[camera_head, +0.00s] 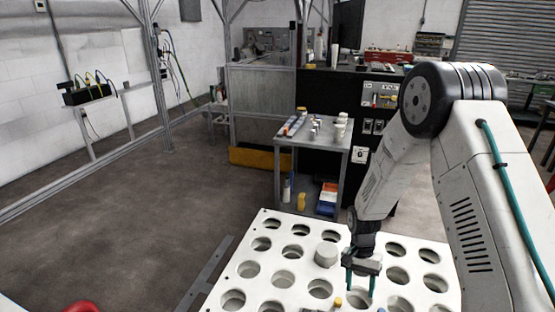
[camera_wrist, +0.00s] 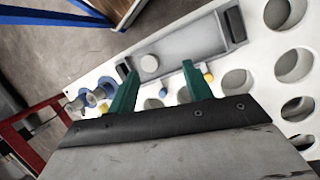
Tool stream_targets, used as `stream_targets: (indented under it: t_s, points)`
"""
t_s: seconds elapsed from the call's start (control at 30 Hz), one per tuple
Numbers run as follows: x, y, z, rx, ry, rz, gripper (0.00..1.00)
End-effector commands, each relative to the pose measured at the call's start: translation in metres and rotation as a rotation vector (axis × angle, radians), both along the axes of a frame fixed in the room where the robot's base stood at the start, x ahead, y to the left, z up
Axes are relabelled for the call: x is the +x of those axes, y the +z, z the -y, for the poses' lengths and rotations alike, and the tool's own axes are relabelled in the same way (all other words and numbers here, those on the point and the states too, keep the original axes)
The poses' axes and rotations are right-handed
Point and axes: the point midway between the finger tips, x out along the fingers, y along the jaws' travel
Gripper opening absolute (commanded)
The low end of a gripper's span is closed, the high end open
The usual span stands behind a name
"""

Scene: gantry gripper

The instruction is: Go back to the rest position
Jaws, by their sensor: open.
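My gripper (camera_head: 360,283) hangs over the white panel with round holes (camera_head: 258,287) in the head view, its two green fingers pointing down. In the wrist view the fingers of my gripper (camera_wrist: 158,70) are spread apart and hold nothing. A pale round piece (camera_wrist: 149,63) shows beyond the fingertips, in a grey recessed tray (camera_wrist: 190,45) with black ends. In the head view a light grey cylinder (camera_head: 326,255) stands on the panel, left of my gripper. I cannot tell whether it is that same round piece.
Small yellow pieces (camera_head: 337,302) are near my gripper. Blue parts with grey knobs (camera_wrist: 97,97) lie left of the fingers in the wrist view. A grey side table (camera_head: 305,140) with small items stands behind the panel. The floor (camera_head: 130,220) on the left is mostly clear.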

Motion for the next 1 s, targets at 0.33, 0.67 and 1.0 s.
stream_targets:
  t_s: [0.33,0.67,1.0]
  points:
    - [-0.062,0.169,0.008,0.107,0.278,-0.001,0.50]
    - [-0.146,0.279,0.014,0.165,0.470,0.061,0.50]
    - [-0.233,0.346,0.019,0.155,0.576,0.210,0.50]
